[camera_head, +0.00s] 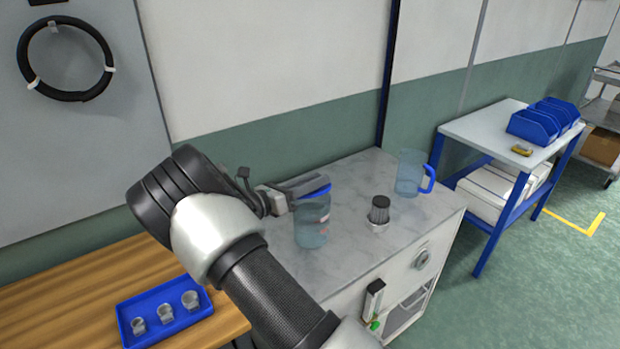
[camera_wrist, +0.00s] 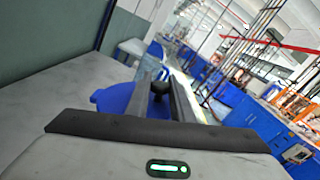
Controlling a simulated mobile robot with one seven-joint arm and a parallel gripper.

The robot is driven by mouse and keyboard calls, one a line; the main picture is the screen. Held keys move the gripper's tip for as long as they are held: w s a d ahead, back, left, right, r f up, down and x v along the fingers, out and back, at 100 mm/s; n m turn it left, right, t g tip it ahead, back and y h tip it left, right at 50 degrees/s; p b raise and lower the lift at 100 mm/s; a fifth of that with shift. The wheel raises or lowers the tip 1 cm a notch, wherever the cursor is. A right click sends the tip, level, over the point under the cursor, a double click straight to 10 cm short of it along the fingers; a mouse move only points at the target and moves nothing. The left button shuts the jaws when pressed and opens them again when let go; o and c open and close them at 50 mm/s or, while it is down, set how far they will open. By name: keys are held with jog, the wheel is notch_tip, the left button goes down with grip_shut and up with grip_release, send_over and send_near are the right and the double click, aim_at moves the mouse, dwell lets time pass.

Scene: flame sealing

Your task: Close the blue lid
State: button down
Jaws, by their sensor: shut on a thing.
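A clear bluish jar (camera_head: 311,222) stands on the grey marble-topped cabinet. The blue lid (camera_head: 318,191) is at the jar's mouth; its edge looks slightly tilted, and I cannot tell whether it sits flush. My gripper (camera_head: 303,185) is directly over the lid, coming in from the left, and hides much of its top. In the wrist view the lid (camera_wrist: 108,97) shows below and left of the fingers. My gripper, also in the wrist view (camera_wrist: 160,92), is shut on the lid's black knob (camera_wrist: 154,84).
A dark ribbed filter-like part (camera_head: 379,210) stands right of the jar, and a clear pitcher with a blue handle (camera_head: 409,174) behind it. A blue tray (camera_head: 166,312) with small metal cups lies on the wooden table. A side table (camera_head: 485,128) stands at right.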

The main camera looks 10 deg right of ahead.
aim_at(317, 194)
jog(key=shift+s+d+f+m+b, duration=0.15)
jog(key=shift+s+f+m+b, duration=0.25)
jog(key=shift+f+m+b, duration=0.5)
jog(key=shift+s+d+f+m+b, duration=0.1)
jog(key=shift+s+f+m+b, duration=0.4)
jog(key=shift+m, duration=0.7)
jog(key=shift+w+f, duration=0.1)
jog(key=shift+f, duration=0.1)
jog(key=c, duration=1.6)
grip_release()
jog(key=shift+o, duration=0.2)
jog(key=v, duration=1.7)
jog(key=shift+a, duration=0.2)
jog(key=shift+d, duration=0.1)
